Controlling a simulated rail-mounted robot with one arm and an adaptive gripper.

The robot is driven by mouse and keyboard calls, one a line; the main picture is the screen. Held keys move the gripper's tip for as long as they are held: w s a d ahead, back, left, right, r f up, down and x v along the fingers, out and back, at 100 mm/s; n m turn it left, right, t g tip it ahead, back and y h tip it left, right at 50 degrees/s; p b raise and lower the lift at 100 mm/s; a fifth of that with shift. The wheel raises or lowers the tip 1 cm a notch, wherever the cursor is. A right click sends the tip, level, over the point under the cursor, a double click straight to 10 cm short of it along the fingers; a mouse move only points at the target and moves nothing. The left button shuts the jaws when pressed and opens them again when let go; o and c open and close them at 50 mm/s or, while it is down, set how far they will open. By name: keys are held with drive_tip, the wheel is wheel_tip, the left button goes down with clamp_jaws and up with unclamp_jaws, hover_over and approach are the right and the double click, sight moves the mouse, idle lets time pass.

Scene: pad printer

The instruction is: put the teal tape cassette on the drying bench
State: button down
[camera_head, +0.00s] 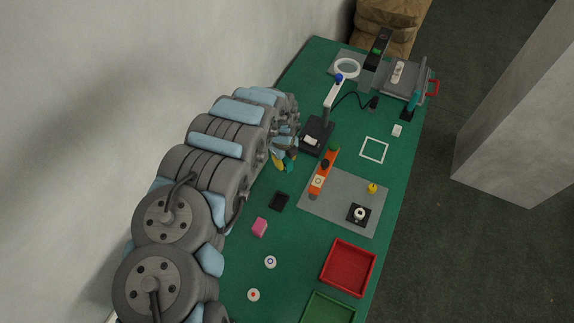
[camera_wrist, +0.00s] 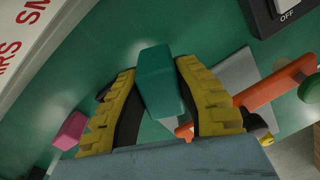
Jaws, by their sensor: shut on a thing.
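The teal tape cassette (camera_wrist: 160,80) is a teal block between the yellow ridged fingers of my gripper (camera_wrist: 158,82) in the wrist view. My gripper is shut on it, and the cassette sticks out past the fingertips, tilted. In the head view my gripper (camera_head: 283,160) is over the green table, left of the black switch box, with only a little teal (camera_head: 290,166) showing. I cannot surely tell which surface is the drying bench.
The orange arm (camera_head: 323,175) stands on a grey plate (camera_head: 340,206) beside the gripper. A pink block (camera_head: 259,227), black block (camera_head: 279,202), red tray (camera_head: 348,268) and green tray (camera_head: 328,308) lie nearer. A white square outline (camera_head: 374,150) encloses bare table.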

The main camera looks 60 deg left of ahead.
sight(287, 160)
drive_tip(key=shift+w+a+f, duration=0.2)
drive_tip(key=shift+f, duration=0.25)
drive_tip(key=shift+w+a+f, duration=0.15)
drive_tip(key=shift+a+f, duration=0.05)
drive_tip(key=shift+f, duration=0.25)
drive_tip(key=shift+w+a+f, duration=0.2)
drive_tip(key=shift+w+f, duration=0.05)
drive_tip(key=shift+w, duration=0.1)
drive_tip(key=shift+w+a+f+b, duration=0.1)
drive_tip(key=shift+a+f+b, duration=0.1)
drive_tip(key=shift+f+b, duration=0.1)
drive_tip(key=shift+a+f, duration=0.1)
drive_tip(key=shift+a+f, duration=0.1)
drive_tip(key=shift+f, duration=0.05)
drive_tip(key=shift+f+b, duration=0.65)
drive_tip(key=shift+f, duration=0.9)
